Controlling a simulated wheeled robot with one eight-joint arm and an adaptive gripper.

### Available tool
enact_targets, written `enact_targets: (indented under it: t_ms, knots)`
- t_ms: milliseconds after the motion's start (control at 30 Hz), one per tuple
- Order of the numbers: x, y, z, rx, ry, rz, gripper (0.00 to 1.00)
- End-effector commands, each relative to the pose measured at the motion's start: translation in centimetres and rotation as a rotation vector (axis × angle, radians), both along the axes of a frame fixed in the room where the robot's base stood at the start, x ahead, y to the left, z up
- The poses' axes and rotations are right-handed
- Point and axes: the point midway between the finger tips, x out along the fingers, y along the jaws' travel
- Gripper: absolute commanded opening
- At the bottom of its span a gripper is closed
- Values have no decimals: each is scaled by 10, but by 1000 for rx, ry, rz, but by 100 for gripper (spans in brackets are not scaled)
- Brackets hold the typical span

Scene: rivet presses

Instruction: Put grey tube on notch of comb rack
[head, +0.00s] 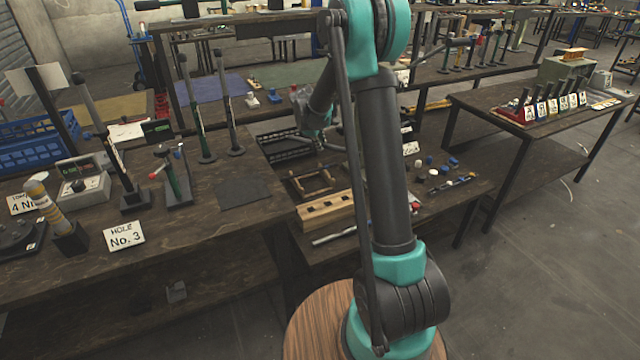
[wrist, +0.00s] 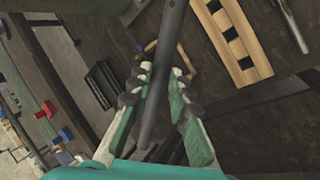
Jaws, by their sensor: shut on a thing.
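A grey tube (wrist: 172,25) runs between the fingers of my gripper (wrist: 161,76) in the wrist view. My gripper is shut on it. The tube's far end runs out of the top of that picture. A pale wooden bar with a row of dark square notches (head: 326,219) looks like the comb rack. It lies on the low table in the head view and shows at the upper right of the wrist view (wrist: 252,44). The tube is to the left of the bar in the wrist view and apart from it. My arm hides most of my gripper in the head view.
A bright metal rod (head: 333,236) lies in front of the bar. A wooden frame (head: 312,183) and a black tray (head: 283,147) lie behind it. Small blue and white caps (head: 433,171) lie at right. The left bench (head: 215,185) holds upright handles and a "Hole No. 3" sign (head: 124,236).

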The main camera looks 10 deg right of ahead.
Motion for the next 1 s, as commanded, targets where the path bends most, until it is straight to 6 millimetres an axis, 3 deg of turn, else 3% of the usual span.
enact_targets:
  t_ms: [300,500,767,1000]
  knots:
    - [72,11,-44,4,-1,535,0]
    - [103,12,-59,1,0,773,0]
    - [118,13,-74,1,1,893,0]
    - [118,13,-127,-1,2,896,0]
